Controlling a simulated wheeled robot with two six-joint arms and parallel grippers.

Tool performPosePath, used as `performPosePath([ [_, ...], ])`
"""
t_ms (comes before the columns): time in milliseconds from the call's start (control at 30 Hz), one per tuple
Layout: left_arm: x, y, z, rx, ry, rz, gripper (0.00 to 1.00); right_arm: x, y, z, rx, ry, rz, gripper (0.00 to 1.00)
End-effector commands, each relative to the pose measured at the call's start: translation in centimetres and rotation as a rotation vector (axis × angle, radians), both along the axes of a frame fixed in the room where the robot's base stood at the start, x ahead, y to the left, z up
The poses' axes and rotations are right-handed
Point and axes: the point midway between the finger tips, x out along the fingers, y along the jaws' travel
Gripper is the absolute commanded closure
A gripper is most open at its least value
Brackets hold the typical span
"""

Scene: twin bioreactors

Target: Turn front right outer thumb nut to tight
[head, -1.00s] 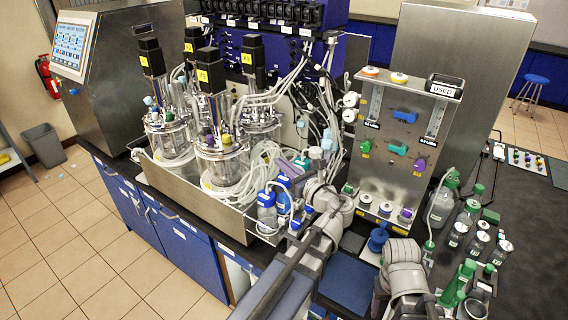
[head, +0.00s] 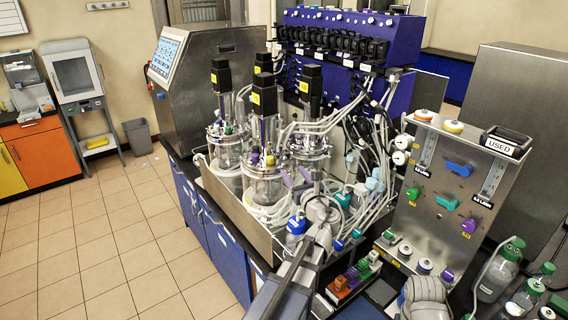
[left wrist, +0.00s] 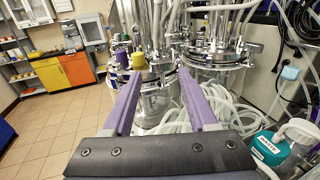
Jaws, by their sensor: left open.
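Glass vessels with steel head plates stand in a steel tray (head: 240,212). The nearest vessel (head: 263,187) carries a purple cap (head: 254,158) and a yellow cap (head: 270,160) on its lid; both caps also show in the left wrist view, purple (left wrist: 122,59) and yellow (left wrist: 138,61). My left gripper (head: 298,177) is open and empty, right of this vessel and in front of another vessel (head: 307,147). In the left wrist view its purple fingers (left wrist: 159,75) point at the two lids, with nothing between them. I cannot make out the front right outer thumb nut.
Pale hoses (left wrist: 225,112) crowd the space right of the fingers. A teal-capped bottle (left wrist: 268,148) stands close at lower right. The floor at left is clear.

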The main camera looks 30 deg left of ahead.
Motion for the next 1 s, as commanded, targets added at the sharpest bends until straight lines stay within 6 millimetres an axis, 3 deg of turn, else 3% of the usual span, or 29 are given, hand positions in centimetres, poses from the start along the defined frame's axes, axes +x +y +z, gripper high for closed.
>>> performPosePath([
  [500,4.5,5.2,0.0,0.0,0.0,0.002,0.41,0.0,0.0,0.0,0.0,0.0,0.0,0.41],
  [900,4.8,5.7,0.0,0.0,0.0,0.001,0.41,0.0,0.0,0.0,0.0,0.0,0.0,0.41],
  [1000,4.8,5.6,0.0,0.0,0.0,0.001,0.53,0.0,0.0,0.0,0.0,0.0,0.0,0.41],
])
